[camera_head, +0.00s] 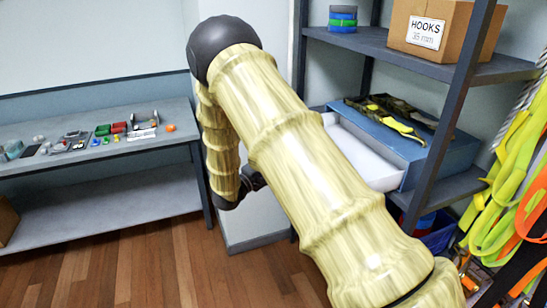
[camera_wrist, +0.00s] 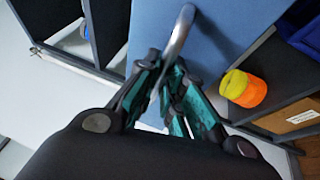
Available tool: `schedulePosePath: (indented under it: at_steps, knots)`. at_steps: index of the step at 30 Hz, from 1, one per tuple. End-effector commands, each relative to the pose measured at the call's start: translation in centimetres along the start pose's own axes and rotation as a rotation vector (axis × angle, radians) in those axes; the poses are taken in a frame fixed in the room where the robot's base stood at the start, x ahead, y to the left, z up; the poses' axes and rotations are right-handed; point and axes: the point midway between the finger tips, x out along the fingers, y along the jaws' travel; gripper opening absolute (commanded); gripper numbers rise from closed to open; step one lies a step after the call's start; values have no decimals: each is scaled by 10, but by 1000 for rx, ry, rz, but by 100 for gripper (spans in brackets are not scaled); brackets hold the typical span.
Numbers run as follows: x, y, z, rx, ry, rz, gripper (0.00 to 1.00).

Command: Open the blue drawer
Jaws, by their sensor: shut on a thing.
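The blue drawer front (camera_wrist: 228,28) fills the upper middle of the wrist view, with a curved metal handle (camera_wrist: 182,30) on it. My gripper (camera_wrist: 168,88) is shut on this handle, its teal-padded fingers around the bar. In the head view, a blue drawer unit (camera_head: 455,158) sits on the shelf at right. A white tray-like interior (camera_head: 362,152) shows out in front of it, so the drawer appears pulled out. My arm hides the front and handle there. My gripper (camera_head: 252,180) is mostly hidden behind the arm.
A dark grey shelf rack (camera_head: 462,82) holds a HOOKS box (camera_head: 430,28) above the unit. Black and yellow straps (camera_head: 390,115) lie on the unit. Bright straps (camera_head: 510,180) hang at right. A bench (camera_head: 100,205) with small parts stands at left. Wooden floor (camera_head: 130,265) is clear.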

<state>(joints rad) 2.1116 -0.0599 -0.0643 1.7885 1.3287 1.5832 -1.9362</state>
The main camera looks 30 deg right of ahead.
Motion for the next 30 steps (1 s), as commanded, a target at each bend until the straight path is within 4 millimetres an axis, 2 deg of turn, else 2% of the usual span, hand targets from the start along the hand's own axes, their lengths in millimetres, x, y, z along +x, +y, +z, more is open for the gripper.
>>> schedulePosePath:
  at_steps: [10, 11, 14, 25, 30]
  knots:
    - [0, -2, 1, -2, -3, -2, 0]
    - [0, -2, 1, -2, -3, -2, 14]
    - [0, -1, 1, -2, -2, -2, 32]
    - [-3, 0, 0, -1, 0, -1, 32]
    - [-20, 0, -1, -1, 3, 0, 32]
